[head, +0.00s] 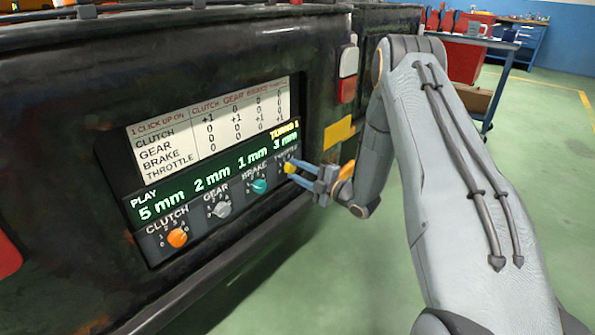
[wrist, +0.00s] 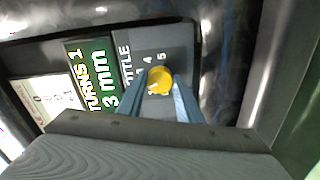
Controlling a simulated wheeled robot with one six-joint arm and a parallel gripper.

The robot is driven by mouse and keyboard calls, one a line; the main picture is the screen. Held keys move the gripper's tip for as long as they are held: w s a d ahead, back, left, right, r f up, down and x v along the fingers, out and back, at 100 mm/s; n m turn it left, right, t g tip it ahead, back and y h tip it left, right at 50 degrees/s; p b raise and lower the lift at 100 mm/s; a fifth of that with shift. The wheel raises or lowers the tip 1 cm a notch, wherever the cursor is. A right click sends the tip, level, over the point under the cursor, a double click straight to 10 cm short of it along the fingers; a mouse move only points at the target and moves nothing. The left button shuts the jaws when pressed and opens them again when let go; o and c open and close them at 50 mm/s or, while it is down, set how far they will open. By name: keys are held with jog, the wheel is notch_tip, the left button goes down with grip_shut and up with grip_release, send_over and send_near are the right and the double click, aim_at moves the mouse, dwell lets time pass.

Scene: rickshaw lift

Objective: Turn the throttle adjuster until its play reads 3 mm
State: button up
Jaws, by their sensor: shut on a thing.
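The throttle adjuster is a yellow knob (head: 289,168) at the right end of the knob row on the panel. It also shows in the wrist view (wrist: 160,79), with a pale pointer and numbers around it partly hidden by the fingers. My gripper (head: 291,170) is shut on this knob, one blue finger on each side. In the wrist view my fingers (wrist: 160,88) flank the knob. The green play display (head: 215,178) reads 5 mm, 2 mm, 1 mm and 3 mm, left to right. The 3 mm reading is above the throttle knob, with "TURNS 1" over it.
An orange clutch knob (head: 177,238), a grey gear knob (head: 221,209) and a teal brake knob (head: 260,186) sit left of the throttle knob. A white chart (head: 212,128) is above the display. Open green floor (head: 300,290) lies below my arm.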

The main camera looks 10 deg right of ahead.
jog(key=shift+d, duration=0.15)
jog(key=o, duration=1)
jog(key=shift+o, duration=0.2)
jog(key=p+v, duration=0.1)
jog(key=v, duration=0.6)
jog(key=shift+s+p, duration=0.25)
jog(key=shift+p, duration=0.1)
jog(key=shift+w+d, duration=0.1)
jog(key=shift+d, duration=0.05)
